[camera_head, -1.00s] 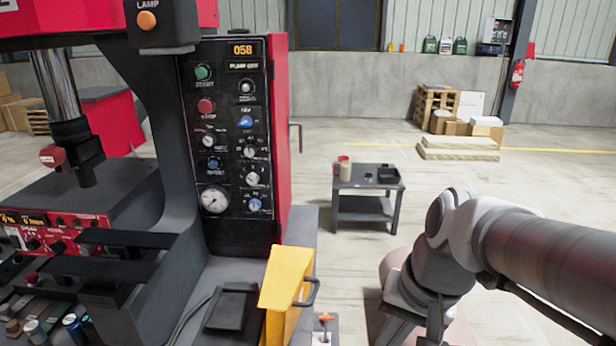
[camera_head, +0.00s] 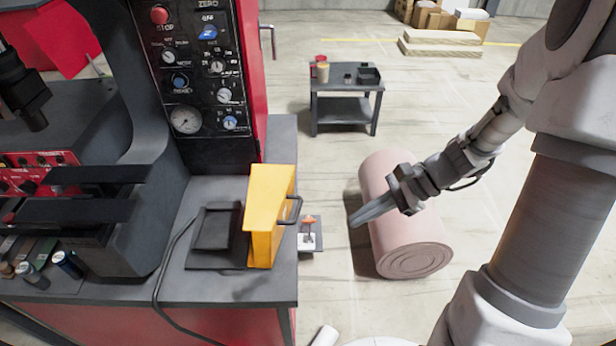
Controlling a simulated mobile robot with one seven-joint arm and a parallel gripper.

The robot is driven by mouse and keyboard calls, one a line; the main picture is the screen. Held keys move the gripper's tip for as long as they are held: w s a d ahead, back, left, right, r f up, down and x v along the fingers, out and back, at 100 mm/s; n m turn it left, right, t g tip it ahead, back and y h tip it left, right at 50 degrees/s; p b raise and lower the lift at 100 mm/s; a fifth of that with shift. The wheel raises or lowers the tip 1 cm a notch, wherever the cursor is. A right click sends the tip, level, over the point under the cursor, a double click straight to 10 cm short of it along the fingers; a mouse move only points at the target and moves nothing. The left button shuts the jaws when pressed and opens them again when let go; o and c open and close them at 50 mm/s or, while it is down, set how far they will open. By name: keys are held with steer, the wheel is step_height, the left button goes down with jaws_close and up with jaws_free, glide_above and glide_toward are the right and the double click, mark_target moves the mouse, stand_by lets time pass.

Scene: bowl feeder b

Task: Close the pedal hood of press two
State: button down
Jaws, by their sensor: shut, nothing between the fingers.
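The pedal hood (camera_head: 268,215) is a yellow cover with a dark loop handle (camera_head: 291,210) on its right side. It stands raised on edge at the right of a black pedal base (camera_head: 216,230), on the grey bench top of the red press (camera_head: 215,75). The dark pedal plate is uncovered to its left. My gripper (camera_head: 354,222) is to the right of the hood, past the bench edge, apart from the handle. Its fingers are together, empty and pointing left.
A small bracket with an orange-topped switch (camera_head: 308,230) sticks out from the bench's right edge, below the handle. A pink roll (camera_head: 410,225) lies on the floor behind my gripper. A grey cart (camera_head: 345,95) stands further back. A cable (camera_head: 165,270) runs left of the pedal.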

steer(key=w+d+f+m+t+y+p, duration=0.2)
steer(key=w+d+f+m+t+y, duration=0.1)
steer(key=f+m, duration=0.25)
steer(key=a+r+x, duration=0.1)
steer(key=r+x, duration=0.1)
steer(key=x, duration=1.1)
steer(key=shift+a+r+p, duration=0.2)
steer(key=shift+r+p, duration=0.2)
steer(key=shift+p, duration=0.05)
steer(key=shift+w+r+m, duration=0.1)
steer(key=shift+r+m, duration=0.05)
steer(key=shift+m, duration=0.1)
